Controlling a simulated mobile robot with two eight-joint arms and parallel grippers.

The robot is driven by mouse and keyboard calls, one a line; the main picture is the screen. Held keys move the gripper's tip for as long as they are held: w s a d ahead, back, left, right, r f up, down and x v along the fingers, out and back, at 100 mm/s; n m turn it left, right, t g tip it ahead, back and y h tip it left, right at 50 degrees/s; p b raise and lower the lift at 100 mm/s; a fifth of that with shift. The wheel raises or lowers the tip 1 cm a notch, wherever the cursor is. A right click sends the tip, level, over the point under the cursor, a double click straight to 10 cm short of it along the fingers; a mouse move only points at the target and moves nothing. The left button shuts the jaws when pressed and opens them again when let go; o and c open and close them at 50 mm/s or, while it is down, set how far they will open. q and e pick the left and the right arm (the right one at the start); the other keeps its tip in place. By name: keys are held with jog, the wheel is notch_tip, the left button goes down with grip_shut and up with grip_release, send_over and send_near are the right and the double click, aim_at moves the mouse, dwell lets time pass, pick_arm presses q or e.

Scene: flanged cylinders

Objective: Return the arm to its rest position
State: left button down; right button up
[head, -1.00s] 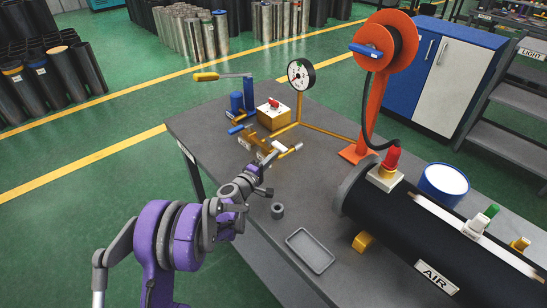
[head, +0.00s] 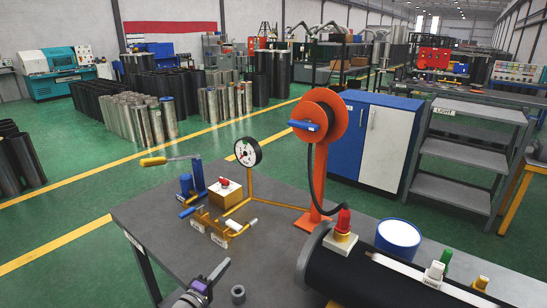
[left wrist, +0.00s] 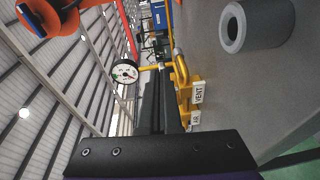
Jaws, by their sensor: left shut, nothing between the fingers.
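My left gripper (head: 222,268) is low in the head view, over the near left part of the grey table (head: 290,240). Its dark fingers (left wrist: 157,85) are shut together with nothing between them in the left wrist view. It is just left of a small grey ring (head: 238,294), apart from it; the ring (left wrist: 262,25) also shows at the upper right of the wrist view. Most of my left arm is below the head picture. My right gripper is not in view.
Yellow valve fittings (head: 212,228), a pressure gauge (head: 248,152) and an orange hose reel post (head: 319,170) stand on the table beyond the gripper. A large black flanged cylinder (head: 385,285) lies at the right. Green floor is free left of the table.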

pick_arm(q)
jog(key=s+d+m+g, duration=0.3)
jog(key=s+d+m, duration=0.1)
jog(key=s, duration=0.4)
jog(key=s+d+m+g, duration=0.4)
jog(key=s, duration=0.3)
jog(key=s+a+f+m+g+y, duration=0.2)
jog(key=s+a+y, duration=0.1)
jog(key=s, duration=0.5)
jog(key=s+a+f+m+g+y, duration=0.1)
jog(key=s+a+f+m+y, duration=0.1)
jog(key=s, duration=0.7)
jog(key=a+m+y, duration=0.1)
jog(key=a, duration=0.1)
jog(key=shift+s+a+g, duration=0.3)
jog(key=shift+a+g, duration=0.1)
